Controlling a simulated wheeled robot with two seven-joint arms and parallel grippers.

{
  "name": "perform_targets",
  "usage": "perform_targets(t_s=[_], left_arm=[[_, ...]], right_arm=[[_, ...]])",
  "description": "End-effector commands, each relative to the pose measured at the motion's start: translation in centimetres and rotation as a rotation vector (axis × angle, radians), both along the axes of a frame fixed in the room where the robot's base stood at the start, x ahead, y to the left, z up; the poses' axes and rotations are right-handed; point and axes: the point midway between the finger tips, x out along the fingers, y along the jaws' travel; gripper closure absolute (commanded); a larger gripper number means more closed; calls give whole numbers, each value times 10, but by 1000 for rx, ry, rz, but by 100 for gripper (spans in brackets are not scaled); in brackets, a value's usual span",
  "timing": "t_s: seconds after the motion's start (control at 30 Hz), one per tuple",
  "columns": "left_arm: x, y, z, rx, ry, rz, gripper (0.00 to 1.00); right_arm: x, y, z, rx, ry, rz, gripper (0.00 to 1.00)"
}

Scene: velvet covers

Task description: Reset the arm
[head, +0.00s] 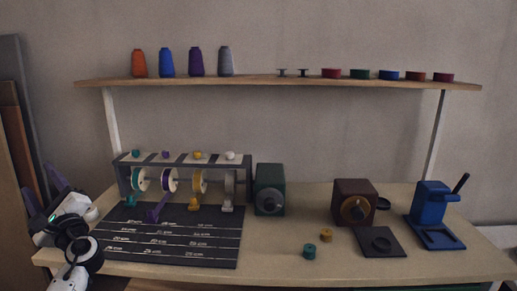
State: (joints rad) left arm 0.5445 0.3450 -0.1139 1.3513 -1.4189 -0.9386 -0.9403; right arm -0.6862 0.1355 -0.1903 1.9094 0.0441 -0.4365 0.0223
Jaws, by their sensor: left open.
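My left gripper (42,190) is raised at the left edge of the table, with its two purple fingers apart and nothing seen between them. My white and black left arm comes up from the lower left and covers the table's left corner. The gripper is left of the dark rack (185,160) and of the black marked mat (170,246), apart from both. My right gripper is not in view.
The wooden table (290,250) also bears a green machine (269,190), a brown box (352,202), a dark square plate (381,242), a blue press (431,213) and two small spools, teal (309,251) and ochre (326,235). Thread cones and ribbon rolls stand on the shelf (270,83).

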Motion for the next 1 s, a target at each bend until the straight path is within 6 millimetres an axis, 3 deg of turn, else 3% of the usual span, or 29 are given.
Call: perform_targets(t_s=[0.03, 0.1, 0.27, 0.4, 0.5, 0.7, 0.8, 1.0], left_arm=[[-3, 15, 5, -33, -26, 7, 47], [16, 5, -21, -197, -76, -112, 47], [48, -17, -63, -588, -232, -332, 47], [75, -53, -94, -1006, -408, -514, 47], [89, -83, -105, -1307, -541, -615, 47], [104, -132, -106, -1823, -784, -725, 47], [105, -152, -106, -2048, -886, -743, 47], [57, -190, -202, -2096, -760, -634, 47]], right_arm=[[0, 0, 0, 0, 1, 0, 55], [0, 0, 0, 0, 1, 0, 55], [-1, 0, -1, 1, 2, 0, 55], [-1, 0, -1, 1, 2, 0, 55], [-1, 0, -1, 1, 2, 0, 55], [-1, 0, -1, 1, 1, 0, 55], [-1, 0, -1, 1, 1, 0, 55], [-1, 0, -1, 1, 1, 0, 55]])
